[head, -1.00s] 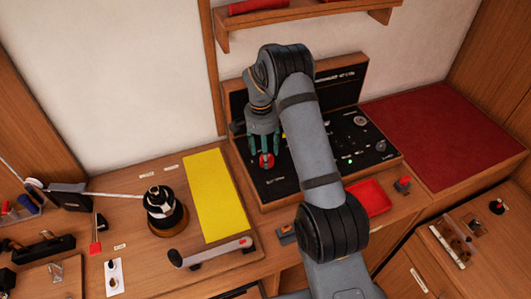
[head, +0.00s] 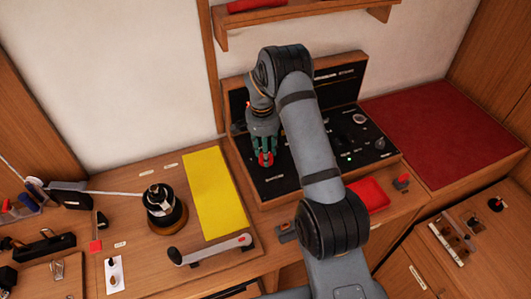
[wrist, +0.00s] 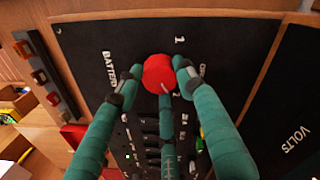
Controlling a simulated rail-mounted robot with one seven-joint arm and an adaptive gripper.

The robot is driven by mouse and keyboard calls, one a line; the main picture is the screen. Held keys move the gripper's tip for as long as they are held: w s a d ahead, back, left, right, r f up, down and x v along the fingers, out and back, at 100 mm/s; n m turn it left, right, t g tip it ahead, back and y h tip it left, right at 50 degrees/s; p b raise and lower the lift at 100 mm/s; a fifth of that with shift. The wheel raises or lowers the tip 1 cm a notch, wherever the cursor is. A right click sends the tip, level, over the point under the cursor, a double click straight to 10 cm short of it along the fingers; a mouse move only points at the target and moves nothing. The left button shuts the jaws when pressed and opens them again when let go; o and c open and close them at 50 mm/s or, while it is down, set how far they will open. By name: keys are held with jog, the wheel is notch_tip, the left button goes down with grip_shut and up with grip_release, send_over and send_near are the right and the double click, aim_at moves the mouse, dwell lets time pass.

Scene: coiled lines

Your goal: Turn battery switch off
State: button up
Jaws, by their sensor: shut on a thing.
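The battery switch is a round red knob (head: 265,160) on the black sloping panel (head: 280,187), at its left end. In the wrist view the knob (wrist: 157,72) sits beside white "BATTERY" lettering and a "1". A short pale mark shows on its lower right edge. My gripper (head: 264,154) has three green fingers pointing down at the panel. In the wrist view the gripper (wrist: 160,82) is shut on the knob, with fingertips at its left, right and lower sides. The fingers hide part of the lettering, so I cannot read every position.
More dials and a lit green lamp (head: 349,158) are on the panel to the right, close to my arm. A yellow sheet (head: 215,195) and a black winch (head: 162,207) lie left. A wooden shelf (head: 300,15) hangs above. The red mat (head: 440,135) at right is clear.

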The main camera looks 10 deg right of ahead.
jog(key=c, duration=0.4)
jog(key=shift+o, duration=0.2)
jog(key=shift+s+f+n+b, duration=0.1)
jog(key=shift+n+b, duration=0.2)
jog(key=n+b, duration=0.2)
jog(key=n, duration=0.1)
jog(key=shift+f+n, duration=0.1)
jog(key=shift+n, duration=0.2)
jog(key=n+b, duration=0.1)
jog(key=n, duration=0.2)
jog(key=shift+s+n+b, duration=0.1)
jog(key=shift+n+b, duration=0.2)
jog(key=shift+b, duration=0.1)
jog(key=shift+n+t+b, duration=0.3)
jog(key=shift+n+b, duration=0.1)
jog(key=shift+n, duration=1.5)
jog(key=shift+s, duration=0.1)
jog(key=o, duration=1.2)
jog(key=shift+c, duration=0.2)
jog(key=shift+r, duration=0.2)
